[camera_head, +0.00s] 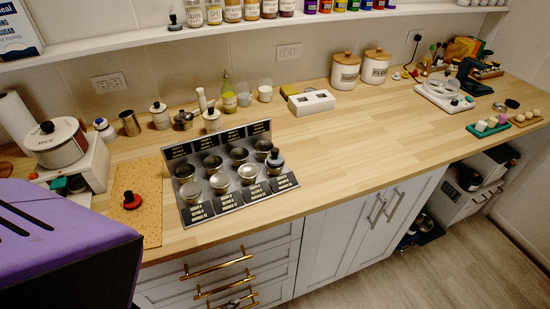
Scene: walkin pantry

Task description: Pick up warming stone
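I cannot tell for sure which object is the warming stone. A dark round piece with a reddish rim (131,200) sits on a tan board (150,222) at the left front of the counter. Several pale rounded pieces (526,116) sit on a small wooden tray at the far right. Several small colored rounded pieces (490,123) sit on a green tray beside it. Neither of my grippers shows in the head view.
A black stepped rack (194,214) with several metal cups stands beside the tan board. A white rice pot (59,144) is at the left. A large purple and black object (55,225) blocks the lower left. The wooden counter's middle (350,140) is clear.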

